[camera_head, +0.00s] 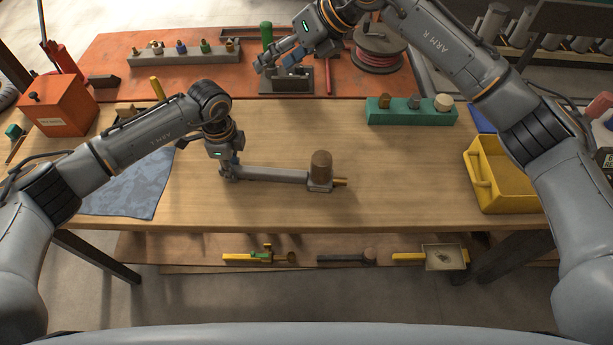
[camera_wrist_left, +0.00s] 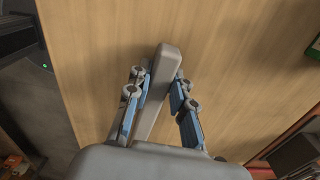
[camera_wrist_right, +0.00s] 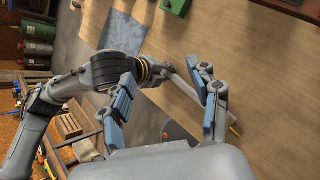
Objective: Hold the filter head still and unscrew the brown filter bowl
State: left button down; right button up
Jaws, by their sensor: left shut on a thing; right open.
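The brown filter bowl (camera_head: 321,163) stands on top of the small grey filter head (camera_head: 320,186) on the wooden bench. A brass stub sticks out of the head's right side. A long grey bar (camera_head: 270,175) runs left from the head. My left gripper (camera_head: 230,172) is shut on the bar's left end; in the left wrist view the bar (camera_wrist_left: 168,58) lies between the fingers. My right gripper (camera_head: 277,64) is open and empty, high at the back, well apart from the bowl. In the right wrist view its fingers hide part of the bench, and I cannot make out the bowl.
A dark block (camera_head: 287,84) stands below my right gripper. A green holder (camera_head: 410,112) with several fittings is at the back right, and a yellow tray (camera_head: 505,200) at the right edge. A blue cloth (camera_head: 125,185) lies left. The bench around the bowl is clear.

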jog(key=s+d+f+n+g+h, duration=0.1)
jog(key=s+d+f+n+h, duration=0.1)
jog(key=s+d+f+h, duration=0.25)
jog(key=n+g+h, duration=0.1)
jog(key=h, duration=0.3)
send_over(322, 157)
notch_tip(322, 157, down, 5)
jog(key=shift+a+f, duration=0.1)
jog(key=shift+s+f, duration=0.1)
jog(key=shift+f, duration=4.4)
jog(key=c, duration=1)
jog(key=n, duration=0.5)
